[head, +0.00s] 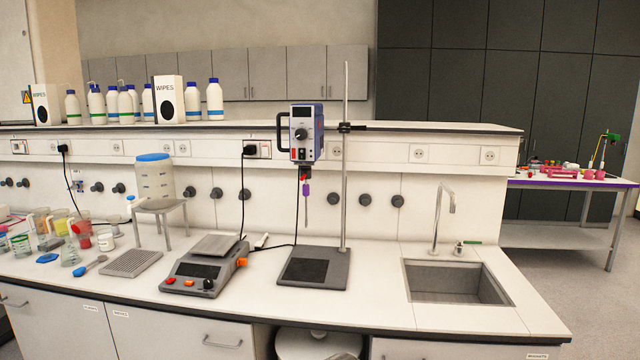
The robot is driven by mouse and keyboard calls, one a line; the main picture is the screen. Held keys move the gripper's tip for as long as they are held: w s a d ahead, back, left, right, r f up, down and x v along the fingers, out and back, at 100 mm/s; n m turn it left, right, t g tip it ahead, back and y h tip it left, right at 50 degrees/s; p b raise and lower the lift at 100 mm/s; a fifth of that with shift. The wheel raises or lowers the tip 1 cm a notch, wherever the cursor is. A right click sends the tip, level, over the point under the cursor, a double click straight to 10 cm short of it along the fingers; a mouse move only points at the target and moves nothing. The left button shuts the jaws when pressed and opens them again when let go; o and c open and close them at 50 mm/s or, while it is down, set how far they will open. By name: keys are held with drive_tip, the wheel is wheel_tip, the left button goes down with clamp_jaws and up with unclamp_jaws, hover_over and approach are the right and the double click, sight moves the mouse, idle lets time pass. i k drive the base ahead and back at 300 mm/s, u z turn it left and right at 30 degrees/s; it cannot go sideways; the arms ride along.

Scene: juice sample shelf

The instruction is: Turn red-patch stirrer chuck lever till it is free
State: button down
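The overhead stirrer (307,133), a blue and grey box with a dark screen and a knob, is clamped to a tall metal rod (346,200) above a grey base plate (338,282). Under its body hangs a small dark chuck (304,173) with a reddish mark; the lever is too small to make out. A purple piece (306,188) and a thin grey shaft (306,212) hang below the chuck, clear of the base plate. My gripper is not in view.
A hotplate-like device (205,268) with an orange knob stands left of the base plate. A sink (455,282) with a tap (440,215) is at the right. Several glass beakers (80,235) crowd the far left. A black cable hangs beside the stirrer. The bench front is mostly clear.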

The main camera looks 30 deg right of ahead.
sight(305, 171)
drive_tip(key=k, duration=0.85)
drive_tip(key=u, duration=0.6)
drive_tip(key=i, duration=1.65)
drive_tip(key=z, duration=0.2)
drive_tip(key=i, duration=0.6)
drive_tip(key=z, duration=0.85)
drive_tip(key=i, duration=0.5)
drive_tip(key=z, duration=0.35)
